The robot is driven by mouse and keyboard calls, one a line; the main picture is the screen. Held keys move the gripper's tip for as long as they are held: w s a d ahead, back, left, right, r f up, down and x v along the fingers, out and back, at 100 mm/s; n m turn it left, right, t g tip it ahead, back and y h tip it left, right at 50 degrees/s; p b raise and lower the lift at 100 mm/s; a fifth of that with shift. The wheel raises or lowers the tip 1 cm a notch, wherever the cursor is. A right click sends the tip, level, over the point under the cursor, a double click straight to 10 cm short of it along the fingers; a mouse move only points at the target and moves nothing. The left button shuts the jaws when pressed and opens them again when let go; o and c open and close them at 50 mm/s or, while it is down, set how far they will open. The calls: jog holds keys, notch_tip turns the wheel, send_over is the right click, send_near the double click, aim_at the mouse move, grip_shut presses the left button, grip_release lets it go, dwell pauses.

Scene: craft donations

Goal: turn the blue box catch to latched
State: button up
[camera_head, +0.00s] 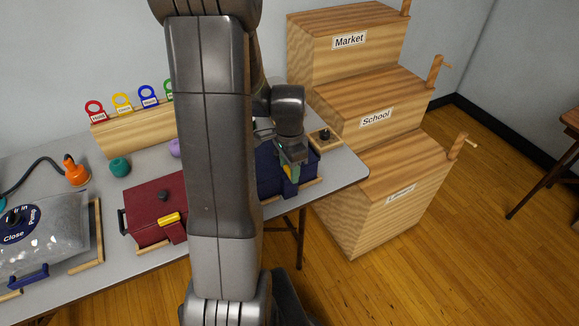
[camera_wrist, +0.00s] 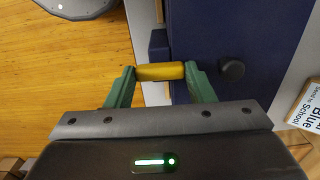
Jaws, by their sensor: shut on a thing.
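The blue box (camera_head: 272,172) stands on the table's right part, half hidden behind my arm in the head view. In the wrist view the blue box (camera_wrist: 220,35) fills the upper right, with a dark round knob (camera_wrist: 231,70) on it. Its yellow catch (camera_wrist: 160,71) lies across the box's edge, by a small blue block (camera_wrist: 158,45). My gripper (camera_wrist: 160,75) has its green fingers shut on the catch, one at each end. My gripper also shows at the box's front in the head view (camera_head: 291,172).
A red box (camera_head: 150,205) with a yellow catch (camera_head: 169,219) stands left of my arm. A clear bag (camera_head: 50,232) lies far left. Wooden stepped boxes (camera_head: 349,75) stand right of the table. A label (camera_wrist: 307,105) reads "Blue" in the wrist view.

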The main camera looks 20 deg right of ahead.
dwell(0.3)
jog(key=o, duration=1)
jog(key=shift+r, duration=0.15)
notch_tip(320, 180, up, 14)
jog(key=shift+f, duration=0.2)
jog(key=shift+f, duration=0.15)
notch_tip(320, 180, down, 14)
jog(key=shift+r, duration=0.2)
jog(key=shift+r, duration=0.1)
dwell(0.3)
